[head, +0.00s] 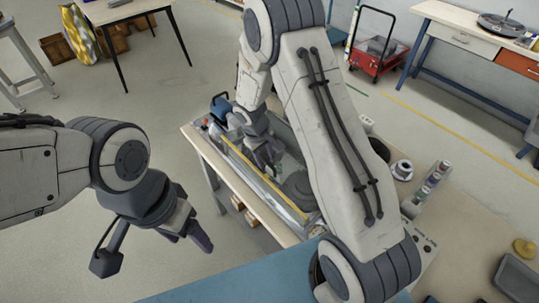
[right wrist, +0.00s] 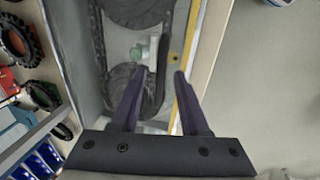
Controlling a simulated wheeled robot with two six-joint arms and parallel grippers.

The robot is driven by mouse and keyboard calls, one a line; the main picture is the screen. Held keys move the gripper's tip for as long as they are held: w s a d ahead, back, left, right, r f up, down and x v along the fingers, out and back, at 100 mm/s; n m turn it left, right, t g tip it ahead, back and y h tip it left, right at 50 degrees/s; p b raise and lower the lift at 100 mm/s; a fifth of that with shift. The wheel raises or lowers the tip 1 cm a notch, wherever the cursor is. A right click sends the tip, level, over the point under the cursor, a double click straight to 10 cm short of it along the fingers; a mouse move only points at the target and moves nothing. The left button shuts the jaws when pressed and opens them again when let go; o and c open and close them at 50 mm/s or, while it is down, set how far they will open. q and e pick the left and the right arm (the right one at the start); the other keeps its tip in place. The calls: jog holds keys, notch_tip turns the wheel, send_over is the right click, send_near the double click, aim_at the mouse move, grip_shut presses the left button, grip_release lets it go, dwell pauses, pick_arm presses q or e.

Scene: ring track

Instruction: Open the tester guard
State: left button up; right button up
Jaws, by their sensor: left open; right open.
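The tester (head: 262,178) is a long box with a yellow front edge on the bench, partly hidden behind my right arm in the head view. Its clear guard seems to lie over dark wheels or tracks; in the right wrist view the yellow-edged frame (right wrist: 188,42) runs along its right side. My right gripper (head: 268,158) is over the tester, pointing down. In the right wrist view its open fingers (right wrist: 158,76) lie on either side of a dark narrow bar (right wrist: 162,58), perhaps the guard's handle; contact cannot be told. My left gripper (head: 190,232) is open and empty, left of the bench.
The wooden bench edge (head: 221,176) runs along the tester's front. A blue object (head: 220,106) stands at its far end. Spools (head: 402,170) and small jars (head: 436,174) stand to the right. In the right wrist view dark rings (right wrist: 17,40) and blue bins (right wrist: 38,162) lie left.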

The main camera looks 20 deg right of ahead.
grip_shut()
jog(key=shift+d+r, duration=0.1)
dwell(1.1)
